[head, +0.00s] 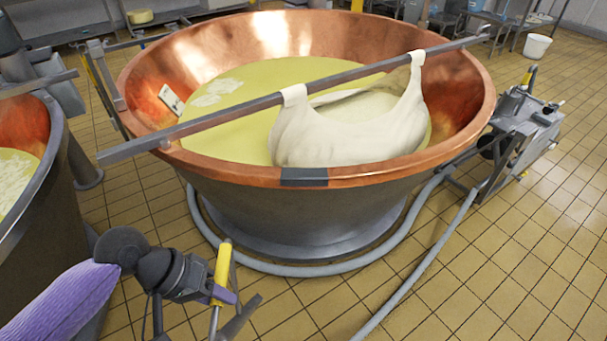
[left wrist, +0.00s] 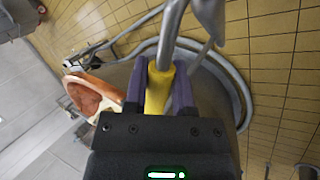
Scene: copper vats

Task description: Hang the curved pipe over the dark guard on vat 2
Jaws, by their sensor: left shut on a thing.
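The curved pipe is grey metal with a yellow grip (head: 222,264), held low in front of the vat in the head view. My left gripper (head: 221,293) is shut on it. In the left wrist view the purple fingers of my left gripper (left wrist: 161,90) stand on both sides of the yellow grip (left wrist: 157,92), and the grey metal runs on beyond it. The dark guard (head: 304,177) is a dark band on the near copper rim of the large vat (head: 330,207). The pipe is apart from the guard, below and left of it. My right gripper is out of view.
A long grey bar (head: 220,117) lies across the vat with a white cloth (head: 345,135) slung from it. A grey hose (head: 340,268) curls round the vat's foot. A second vat (head: 25,150) stands at the left. Tiled floor is free at the front.

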